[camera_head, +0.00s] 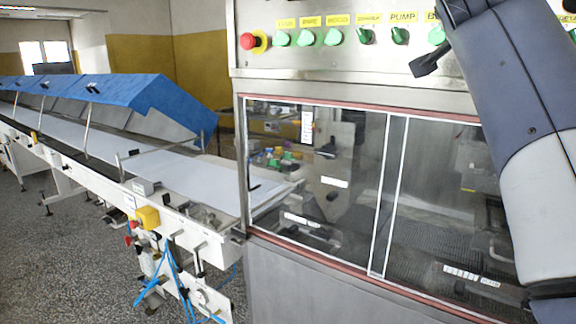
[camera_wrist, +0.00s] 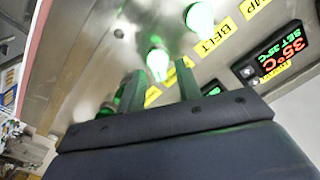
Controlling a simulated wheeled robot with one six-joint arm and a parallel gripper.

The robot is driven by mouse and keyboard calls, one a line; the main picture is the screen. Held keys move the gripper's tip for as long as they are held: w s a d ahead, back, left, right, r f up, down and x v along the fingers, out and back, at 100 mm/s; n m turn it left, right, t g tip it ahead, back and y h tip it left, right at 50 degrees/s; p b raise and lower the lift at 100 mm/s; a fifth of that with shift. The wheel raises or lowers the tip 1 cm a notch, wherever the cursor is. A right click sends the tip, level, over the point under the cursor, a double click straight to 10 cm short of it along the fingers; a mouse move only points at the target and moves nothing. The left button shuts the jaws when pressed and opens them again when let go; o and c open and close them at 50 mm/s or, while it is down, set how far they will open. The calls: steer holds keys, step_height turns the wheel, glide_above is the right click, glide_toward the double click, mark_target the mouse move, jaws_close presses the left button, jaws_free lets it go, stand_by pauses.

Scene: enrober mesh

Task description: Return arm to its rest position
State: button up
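My gripper (camera_wrist: 161,68) shows in the wrist view with two dark fingers standing apart and a gap between them. It holds nothing that I can see. A lit green knob (camera_wrist: 158,62) on the control panel (camera_wrist: 110,55) appears beyond the gap; I cannot tell whether the fingers touch it. In the head view my arm reaches up across the right side, in front of the control panel (camera_head: 300,14). A dark part of it shows beside the green knobs, and the fingers are not clear there.
A red emergency button (camera_head: 254,42) and several green knobs (camera_head: 333,37) line the panel. Below is a glazed cabinet (camera_head: 330,185). A white conveyor (camera_head: 190,175) with raised blue covers (camera_head: 165,98) runs left. A temperature display (camera_wrist: 278,52) reads 35°C. Grey floor (camera_head: 70,265) is open at lower left.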

steer(key=b+v, duration=0.2)
steer(key=v, duration=0.8)
steer(key=p+x, duration=0.3)
steer(key=x, duration=0.8)
steer(key=s+a+n+p, duration=0.4)
steer(key=n+p, duration=0.7)
steer(key=n, duration=0.1)
steer(key=shift+s+p, duration=0.35)
steer(key=shift+s, duration=0.05)
steer(key=shift+a, duration=0.1)
